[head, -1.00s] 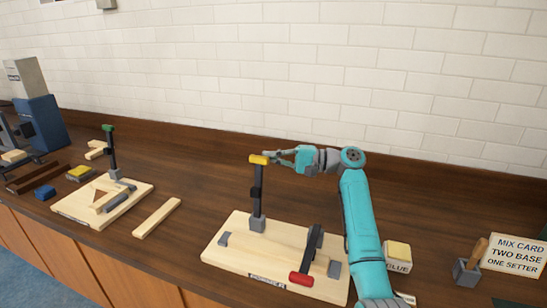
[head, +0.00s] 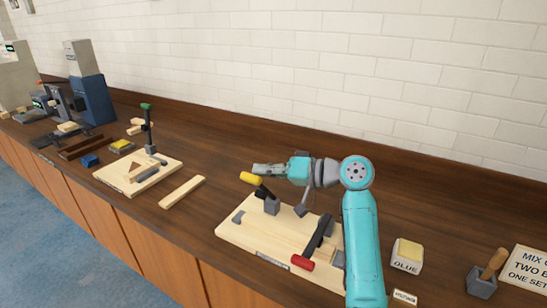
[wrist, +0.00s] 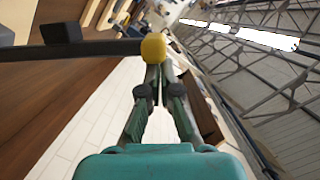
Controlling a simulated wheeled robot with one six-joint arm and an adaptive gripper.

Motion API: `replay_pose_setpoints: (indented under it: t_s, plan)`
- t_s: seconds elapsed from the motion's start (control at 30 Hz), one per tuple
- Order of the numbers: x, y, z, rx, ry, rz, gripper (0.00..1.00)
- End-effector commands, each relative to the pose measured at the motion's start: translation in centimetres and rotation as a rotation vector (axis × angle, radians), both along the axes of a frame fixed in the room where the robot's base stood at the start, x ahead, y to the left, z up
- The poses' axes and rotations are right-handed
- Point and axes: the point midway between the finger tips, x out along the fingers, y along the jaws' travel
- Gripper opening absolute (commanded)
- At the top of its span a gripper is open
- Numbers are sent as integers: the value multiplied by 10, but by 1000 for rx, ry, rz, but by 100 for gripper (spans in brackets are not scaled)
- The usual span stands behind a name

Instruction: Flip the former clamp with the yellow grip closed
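The clamp's yellow grip (head: 250,178) tops a dark lever (head: 264,191) that leans left and toward the front from its grey mount (head: 272,206) on the wooden former board (head: 238,232). In the wrist view the yellow grip (wrist: 153,48) lies right at my fingertips, partly covering them, with the lever (wrist: 100,48) running left. My gripper (head: 258,168) is beside and just above the grip in the head view, its fingers brought together with nothing seen between them. Whether they touch the grip I cannot tell. The clamp with the red grip (head: 303,263) lies low on the same board.
A second board (head: 105,178) with a green-gripped upright clamp (head: 147,106) stands to the left. A loose wooden strip (head: 182,192) lies between the boards. A glue pot (head: 407,256), a brush holder (head: 481,284) and a card (head: 528,270) are at right. The white wall is behind.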

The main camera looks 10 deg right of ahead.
Motion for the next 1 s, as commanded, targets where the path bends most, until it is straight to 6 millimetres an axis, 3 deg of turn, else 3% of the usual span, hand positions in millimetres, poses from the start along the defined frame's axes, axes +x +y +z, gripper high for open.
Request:
replay_pose_setpoints:
  t_s: [0.4,0.7,1.0]
  plan:
    - [-45,33,-47,-231,-315,2,0]
    - [-62,45,-83,-230,-315,0,0]
    - [-69,50,-105,-229,-314,1,0]
